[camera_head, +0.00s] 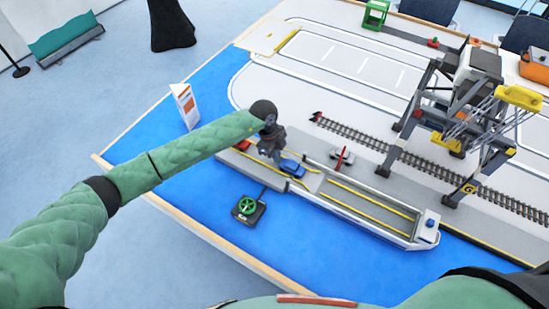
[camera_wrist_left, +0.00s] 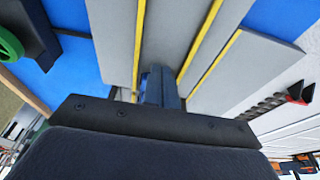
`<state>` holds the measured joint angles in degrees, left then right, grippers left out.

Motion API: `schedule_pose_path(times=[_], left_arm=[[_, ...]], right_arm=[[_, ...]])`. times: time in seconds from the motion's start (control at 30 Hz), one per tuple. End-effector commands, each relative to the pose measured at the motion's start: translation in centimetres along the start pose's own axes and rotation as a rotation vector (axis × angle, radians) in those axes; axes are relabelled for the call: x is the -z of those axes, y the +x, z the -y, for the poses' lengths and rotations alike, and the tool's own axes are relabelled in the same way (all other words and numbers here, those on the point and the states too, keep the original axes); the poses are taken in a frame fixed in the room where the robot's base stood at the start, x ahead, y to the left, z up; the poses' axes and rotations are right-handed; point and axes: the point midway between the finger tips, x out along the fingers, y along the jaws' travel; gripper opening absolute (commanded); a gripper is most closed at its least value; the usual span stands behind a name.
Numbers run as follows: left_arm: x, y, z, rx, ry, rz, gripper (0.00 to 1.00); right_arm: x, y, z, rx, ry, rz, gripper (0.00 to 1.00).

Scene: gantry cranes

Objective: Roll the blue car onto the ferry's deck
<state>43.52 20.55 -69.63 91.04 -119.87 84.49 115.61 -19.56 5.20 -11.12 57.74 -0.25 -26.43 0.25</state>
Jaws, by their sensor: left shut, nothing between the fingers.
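The blue car (camera_head: 292,168) stands on the grey quay lane, just left of the ferry's near end. The ferry (camera_head: 362,208) is a long grey and white vessel with yellow lines along its deck and a white cabin at its right end. The deck looks empty. My left gripper (camera_head: 271,153) is shut and points down, close to the left of the blue car. I cannot tell whether they touch. In the left wrist view the shut fingers (camera_wrist_left: 162,86) point along the lane, and the car is mostly hidden. My right gripper is out of view.
A red car (camera_head: 243,144) sits on the lane behind my left gripper. A green handwheel (camera_head: 247,206) stands on blue water in front. A small barrier with a red part (camera_head: 343,155) stands beside the ferry. The gantry crane (camera_head: 465,100) and rails lie beyond.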

Motion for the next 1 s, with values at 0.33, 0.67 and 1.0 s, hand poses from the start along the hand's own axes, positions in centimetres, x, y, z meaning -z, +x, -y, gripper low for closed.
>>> schedule_pose_path(times=[0.33, 0.67, 1.0], left_arm=[[1.4, 0.3, 0.0, 0.000, 0.001, 0.000, 0.00], [2.7, 0.7, 0.0, -0.001, 0.000, -0.001, 0.00], [4.0, 1.0, 0.0, -0.001, 0.001, 0.000, 0.00]], right_arm=[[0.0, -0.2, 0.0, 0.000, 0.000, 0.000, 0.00], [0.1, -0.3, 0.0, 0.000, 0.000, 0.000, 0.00], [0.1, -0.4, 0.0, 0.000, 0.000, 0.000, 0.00]])
